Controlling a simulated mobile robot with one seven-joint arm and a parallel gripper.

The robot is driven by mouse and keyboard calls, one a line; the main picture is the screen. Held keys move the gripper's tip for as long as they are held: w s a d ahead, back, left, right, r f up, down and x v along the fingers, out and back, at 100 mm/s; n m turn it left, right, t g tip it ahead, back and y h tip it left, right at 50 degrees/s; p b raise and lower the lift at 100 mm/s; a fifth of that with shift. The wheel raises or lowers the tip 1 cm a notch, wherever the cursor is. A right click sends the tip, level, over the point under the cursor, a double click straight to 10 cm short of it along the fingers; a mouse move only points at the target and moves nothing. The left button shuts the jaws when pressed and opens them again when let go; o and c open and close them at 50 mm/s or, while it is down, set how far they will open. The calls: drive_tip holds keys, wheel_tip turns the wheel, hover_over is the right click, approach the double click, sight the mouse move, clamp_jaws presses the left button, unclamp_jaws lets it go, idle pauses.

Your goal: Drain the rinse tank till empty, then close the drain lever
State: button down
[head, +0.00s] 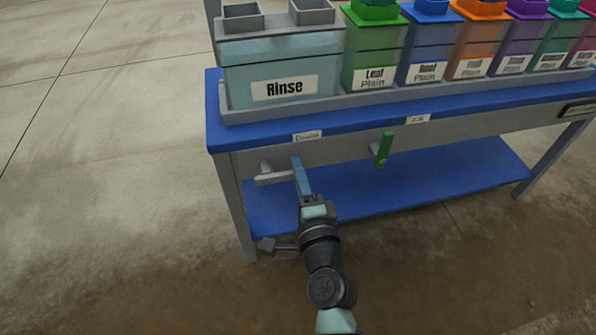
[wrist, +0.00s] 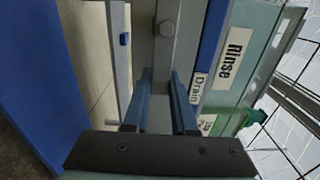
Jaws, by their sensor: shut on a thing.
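The Rinse tank (head: 285,75) is a pale teal, see-through box at the left end of the bench. A faint line, possibly the liquid level, crosses it above its label. The drain lever (head: 272,179) is a light grey handle below the Drain label (head: 307,136), lying about level with the bench edge. My gripper (head: 297,166) has its blue fingers at the lever's right end and is shut on it. In the wrist view the fingers (wrist: 167,95) stand on both sides of the grey lever, partly hiding it. Any outflow is not visible.
A green lever (head: 385,148) hangs below the Fill label (head: 418,119), right of my gripper. Several coloured tanks, including the green Leaf tank (head: 374,58), stand along the bench. A blue lower shelf (head: 430,186) lies under the levers. The floor at left is clear.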

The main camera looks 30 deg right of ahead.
drive_tip(key=shift+f, duration=0.1)
drive_tip(key=c, duration=0.7)
unclamp_jaws()
drive_tip(key=shift+b+v, duration=0.45)
drive_tip(key=shift+v, duration=6.05)
